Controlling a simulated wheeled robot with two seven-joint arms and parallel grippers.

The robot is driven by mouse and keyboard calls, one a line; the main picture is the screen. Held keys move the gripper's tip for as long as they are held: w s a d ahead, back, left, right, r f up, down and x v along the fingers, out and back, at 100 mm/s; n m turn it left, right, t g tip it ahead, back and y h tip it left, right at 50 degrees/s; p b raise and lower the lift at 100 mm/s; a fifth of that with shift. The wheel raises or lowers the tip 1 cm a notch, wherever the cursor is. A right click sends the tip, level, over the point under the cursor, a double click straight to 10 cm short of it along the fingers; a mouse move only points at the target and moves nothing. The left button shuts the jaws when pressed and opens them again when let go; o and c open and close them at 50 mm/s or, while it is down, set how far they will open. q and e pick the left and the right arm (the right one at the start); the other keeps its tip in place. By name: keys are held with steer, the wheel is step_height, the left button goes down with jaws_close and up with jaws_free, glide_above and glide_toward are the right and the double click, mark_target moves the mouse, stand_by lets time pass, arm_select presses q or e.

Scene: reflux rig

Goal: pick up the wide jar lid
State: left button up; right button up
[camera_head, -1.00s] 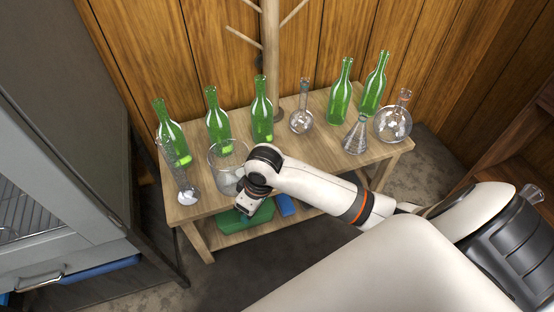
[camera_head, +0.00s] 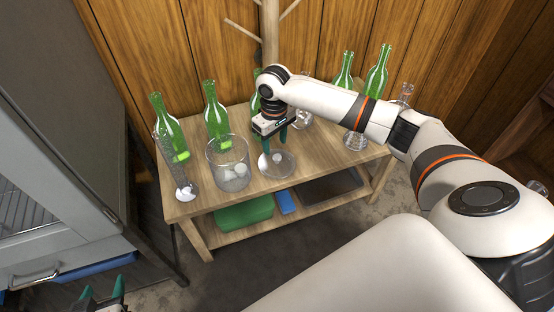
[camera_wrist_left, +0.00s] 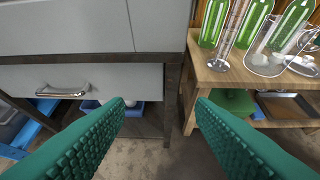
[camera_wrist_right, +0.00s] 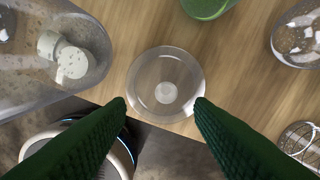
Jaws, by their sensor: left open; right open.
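The wide jar lid is a clear glass disc (camera_head: 277,165) with a small knob at its centre. It lies on the wooden table near the front edge, right of the wide glass jar (camera_head: 227,172). The lid also shows in the right wrist view (camera_wrist_right: 165,70). My right gripper (camera_head: 274,142) is open above the lid and points down. In the right wrist view its fingertips (camera_wrist_right: 162,106) appear on either side of the lid's near part; contact cannot be told. My left gripper (camera_head: 102,293) is open and empty, low at the bottom left, away from the table. It also shows in the left wrist view (camera_wrist_left: 162,106).
A glass cylinder (camera_head: 182,178) stands left of the jar, which holds white pieces. Several green bottles (camera_head: 216,115) line the table's back. Flasks stand to the right, partly behind my right arm. A green box (camera_head: 243,212) sits on the lower shelf.

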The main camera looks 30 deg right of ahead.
mark_target(277, 156)
step_height(277, 156, down, 2)
steer(key=shift+d+f+b, duration=0.1)
steer(key=shift+f+b, duration=0.05)
steer(key=shift+b, duration=0.25)
steer(key=f, duration=0.1)
steer(key=f+b, duration=0.1)
steer(key=f, duration=0.1)
steer(key=f+b, duration=0.1)
steer(key=shift+d+f, duration=0.15)
steer(key=shift+d, duration=0.15)
steer(key=shift+f, duration=0.15)
arm_select(q)
steer(key=w+d+r+t+h, duration=0.1)
steer(key=w+r+t, duration=0.1)
steer(key=r+t, duration=0.2)
steer(key=w+d+r+t+h, duration=0.1)
steer(key=d+r+t, duration=0.1)
steer(key=r+t, duration=0.3)
step_height(277, 156, up, 3)
steer(key=shift+w+r+h, duration=0.1)
steer(key=shift+w+h, duration=0.3)
arm_select(e)
steer(key=c, duration=1)
